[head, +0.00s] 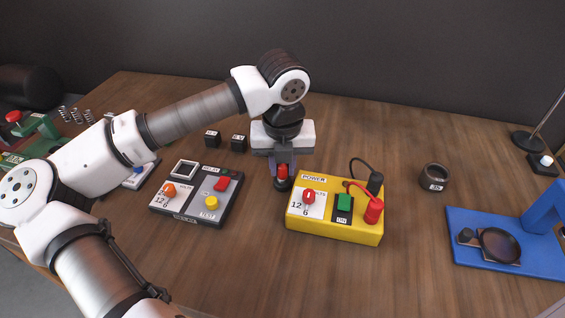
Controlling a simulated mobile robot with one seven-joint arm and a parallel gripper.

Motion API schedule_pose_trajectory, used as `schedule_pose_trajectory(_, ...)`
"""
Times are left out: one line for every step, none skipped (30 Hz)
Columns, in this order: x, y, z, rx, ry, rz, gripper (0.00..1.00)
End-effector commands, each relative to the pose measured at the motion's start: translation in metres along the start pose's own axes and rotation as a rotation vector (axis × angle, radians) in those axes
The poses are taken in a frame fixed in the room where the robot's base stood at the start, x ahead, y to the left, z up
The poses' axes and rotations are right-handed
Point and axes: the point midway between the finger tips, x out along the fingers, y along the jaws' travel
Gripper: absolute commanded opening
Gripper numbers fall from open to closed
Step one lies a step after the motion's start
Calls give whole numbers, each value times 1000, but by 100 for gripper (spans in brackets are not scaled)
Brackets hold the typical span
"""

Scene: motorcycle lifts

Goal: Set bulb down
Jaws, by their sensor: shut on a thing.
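My gripper (283,165) points down at the middle of the table, behind and left of the yellow power box. It is shut on a small upright thing with a red top and a dark base, the bulb (283,173). The fingers hide part of the bulb. Its base is at or just above the wooden table (265,225); I cannot tell whether it touches.
The yellow power box (335,232) with cables stands close at right, the grey tester box (199,205) at left. Two black blocks (212,138) are behind left. A dark ring-shaped cup (434,178) and blue stand (470,250) are farther right. Front middle table is clear.

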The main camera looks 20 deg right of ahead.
Motion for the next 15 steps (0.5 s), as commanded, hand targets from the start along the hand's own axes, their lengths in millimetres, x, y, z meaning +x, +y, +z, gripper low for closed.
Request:
schedule_pose_trajectory(3,0,0,0,-1,0,0)
schedule_pose_trajectory(4,0,0,0,-1,0,0)
schedule_pose_trajectory(3,0,0,0,-1,0,23)
schedule_pose_trajectory(2,0,0,0,0,0,27)
schedule_pose_trajectory(2,0,0,0,0,0,31)
schedule_pose_trajectory(2,0,0,0,0,0,31)
schedule_pose_trajectory(2,0,0,0,0,0,31)
schedule_pose_trajectory(2,0,0,0,0,0,31)
schedule_pose_trajectory(2,0,0,0,0,0,31)
schedule_pose_trajectory(2,0,0,0,0,0,31)
schedule_pose_trajectory(2,0,0,0,0,0,31)
schedule_pose_trajectory(2,0,0,0,0,0,31)
schedule_pose_trajectory(2,0,0,0,0,0,31)
schedule_pose_trajectory(1,0,0,0,0,0,31)
schedule_pose_trajectory(-1,0,0,0,0,0,31)
